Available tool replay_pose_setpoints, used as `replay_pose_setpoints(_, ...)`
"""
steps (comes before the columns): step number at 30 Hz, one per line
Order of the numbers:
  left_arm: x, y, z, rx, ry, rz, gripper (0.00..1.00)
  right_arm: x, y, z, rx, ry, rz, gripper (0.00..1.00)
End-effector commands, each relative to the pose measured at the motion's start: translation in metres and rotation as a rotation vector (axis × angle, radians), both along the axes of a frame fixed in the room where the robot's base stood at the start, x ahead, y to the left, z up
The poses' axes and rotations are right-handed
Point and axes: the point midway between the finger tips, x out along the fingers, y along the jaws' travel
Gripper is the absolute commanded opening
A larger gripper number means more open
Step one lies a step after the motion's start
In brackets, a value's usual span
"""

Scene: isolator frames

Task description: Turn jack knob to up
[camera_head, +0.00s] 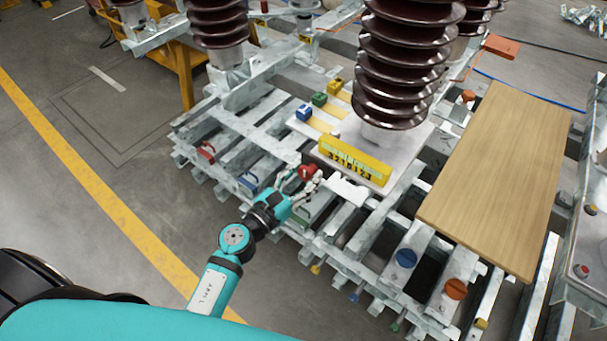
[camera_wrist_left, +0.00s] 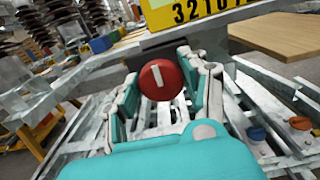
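A round red knob (camera_head: 306,171) with a white line sits just below the front of a yellow numbered block (camera_head: 355,161). In the left wrist view the red knob (camera_wrist_left: 161,79) faces me, its white line near upright with the top leaning slightly left. My left gripper (camera_head: 304,181) has its fingers spread, one on each side of the knob; it also shows in the left wrist view (camera_wrist_left: 160,84). The fingertips are very close to the knob's rim; I cannot tell whether they touch it. My right gripper is not in view.
A blue knob (camera_head: 405,258) and an orange knob (camera_head: 455,289) sit on the metal frame at the right front. A wooden board (camera_head: 500,170) lies to the right. Large ribbed brown insulators (camera_head: 408,60) rise behind the block. Floor at left is clear.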

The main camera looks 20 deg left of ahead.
Motion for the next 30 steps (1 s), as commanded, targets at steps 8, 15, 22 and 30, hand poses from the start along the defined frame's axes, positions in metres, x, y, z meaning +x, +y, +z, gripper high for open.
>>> replay_pose_setpoints(8,0.000,0.000,0.000,-0.005,0.002,-0.001,0.12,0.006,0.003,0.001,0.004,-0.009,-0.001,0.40)
replay_pose_setpoints(15,0.000,0.000,0.001,-0.069,0.025,-0.002,0.12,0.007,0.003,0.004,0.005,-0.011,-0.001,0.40)
replay_pose_setpoints(22,0.001,0.001,0.001,-0.220,0.081,-0.002,0.12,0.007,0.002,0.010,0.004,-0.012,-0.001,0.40)
replay_pose_setpoints(30,0.001,0.002,0.001,-0.461,0.167,-0.001,0.12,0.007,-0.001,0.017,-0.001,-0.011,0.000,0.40)
